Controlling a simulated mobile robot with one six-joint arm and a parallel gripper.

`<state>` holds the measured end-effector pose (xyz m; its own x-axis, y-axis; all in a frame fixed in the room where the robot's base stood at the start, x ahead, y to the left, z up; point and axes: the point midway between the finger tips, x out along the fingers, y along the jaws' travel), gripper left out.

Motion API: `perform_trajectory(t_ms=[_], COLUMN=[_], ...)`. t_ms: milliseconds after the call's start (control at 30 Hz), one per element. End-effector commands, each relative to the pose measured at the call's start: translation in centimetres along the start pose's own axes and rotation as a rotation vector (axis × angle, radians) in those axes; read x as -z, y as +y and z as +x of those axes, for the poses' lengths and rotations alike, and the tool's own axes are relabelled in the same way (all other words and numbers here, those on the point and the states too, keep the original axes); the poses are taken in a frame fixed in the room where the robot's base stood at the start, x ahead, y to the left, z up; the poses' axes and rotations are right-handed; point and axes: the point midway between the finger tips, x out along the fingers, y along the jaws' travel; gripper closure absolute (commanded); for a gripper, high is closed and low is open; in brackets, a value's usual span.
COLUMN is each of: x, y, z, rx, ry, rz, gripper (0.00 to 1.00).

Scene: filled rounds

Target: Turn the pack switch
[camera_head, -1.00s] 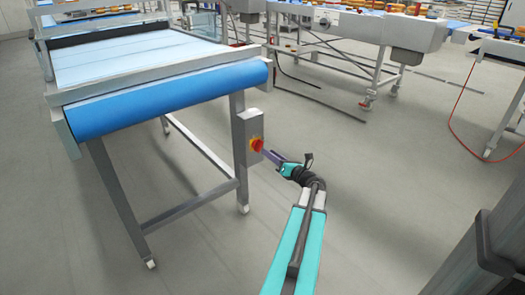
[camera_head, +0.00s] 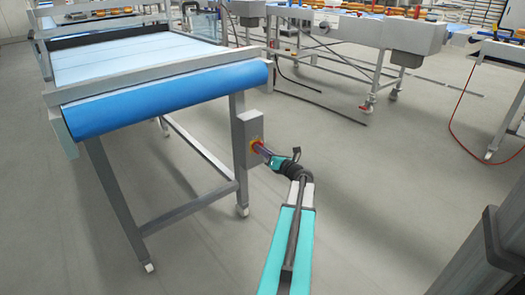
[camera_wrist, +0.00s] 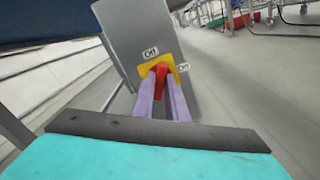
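The pack switch is a red handle (camera_wrist: 161,80) on a yellow plate (camera_wrist: 177,72), fixed to a grey box (camera_wrist: 140,25) on the table's leg. In the wrist view the handle points up the box, toward the upper label (camera_wrist: 151,51), which looks like "Off". A second label (camera_wrist: 183,68) sits to the right, too small to read surely. My gripper (camera_wrist: 161,82) has its two purple fingers on either side of the handle, with no clear gap beside it. In the head view my gripper (camera_head: 264,151) meets the switch box (camera_head: 249,138) and covers most of the handle.
The box is on the front right leg of a conveyor table (camera_head: 170,75) with a blue roller end (camera_head: 170,100). Other conveyor frames (camera_head: 370,45) stand behind. A dark column (camera_head: 495,240) is at the lower right.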

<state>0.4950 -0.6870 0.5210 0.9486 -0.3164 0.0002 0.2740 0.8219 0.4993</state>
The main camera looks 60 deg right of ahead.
Motion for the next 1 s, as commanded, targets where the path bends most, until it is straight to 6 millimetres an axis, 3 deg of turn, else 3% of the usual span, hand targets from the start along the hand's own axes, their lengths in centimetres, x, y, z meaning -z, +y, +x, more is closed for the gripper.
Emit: perform_trajectory(t_ms=[67, 467, 1000], x=[0.0, -0.06, 0.0], y=[0.0, -0.08, -0.09], z=[-0.01, 0.0, 0.0], rx=[0.0, 0.002, 0.002], ry=[0.0, -0.001, -0.001], rz=[0.0, -0.035, -0.355], gripper=[1.0, 1.0, 1.0])
